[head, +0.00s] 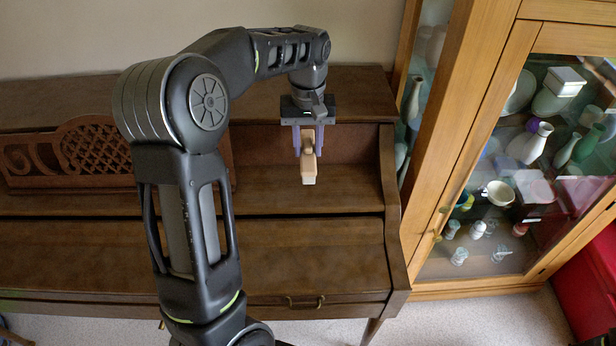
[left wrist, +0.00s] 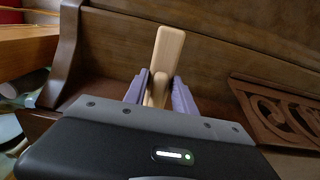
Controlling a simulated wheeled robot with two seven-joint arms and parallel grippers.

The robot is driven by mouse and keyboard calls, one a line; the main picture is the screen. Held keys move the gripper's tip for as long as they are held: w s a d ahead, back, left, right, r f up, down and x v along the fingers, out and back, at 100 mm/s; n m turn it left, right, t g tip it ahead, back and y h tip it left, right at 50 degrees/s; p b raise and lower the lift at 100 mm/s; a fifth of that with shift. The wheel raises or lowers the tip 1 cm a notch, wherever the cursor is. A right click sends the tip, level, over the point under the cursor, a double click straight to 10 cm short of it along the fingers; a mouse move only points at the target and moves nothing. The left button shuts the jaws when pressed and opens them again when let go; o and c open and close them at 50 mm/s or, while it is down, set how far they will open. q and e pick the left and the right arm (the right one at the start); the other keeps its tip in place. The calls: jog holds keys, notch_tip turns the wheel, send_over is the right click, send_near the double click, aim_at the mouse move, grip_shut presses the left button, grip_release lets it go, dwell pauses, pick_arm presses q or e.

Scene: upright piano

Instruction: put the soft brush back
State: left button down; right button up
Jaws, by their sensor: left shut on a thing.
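The soft brush (head: 309,170) is a small item with a pale wooden body. My left gripper (head: 308,147) is shut on it and holds it over the right part of the piano, in front of the upright back panel. In the left wrist view the brush (left wrist: 166,58) stands out from between the two purple-grey fingers of the left gripper (left wrist: 159,94). Its bristles cannot be made out in either view. I cannot tell whether the brush touches the piano. My right gripper is not in view.
The brown upright piano (head: 330,240) has a carved music rest (head: 75,152) at left. A wooden glass-door cabinet (head: 420,210) with vases and glassware stands close on the right. The piano's shelf right of the music rest looks clear. A red object (head: 590,285) is at far right.

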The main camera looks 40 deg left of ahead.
aim_at(308, 145)
pick_arm(q)
notch_tip(308, 145, down, 4)
jog(key=shift+f, duration=0.1)
jog(key=shift+f, duration=0.1)
jog(key=shift+f+p, duration=0.45)
jog(key=shift+f, duration=1.35)
jog(key=shift+f, duration=0.15)
jog(key=c, duration=1)
grip_release()
notch_tip(308, 145, up, 12)
jog(key=shift+r+b, duration=0.2)
jog(key=shift+b, duration=0.25)
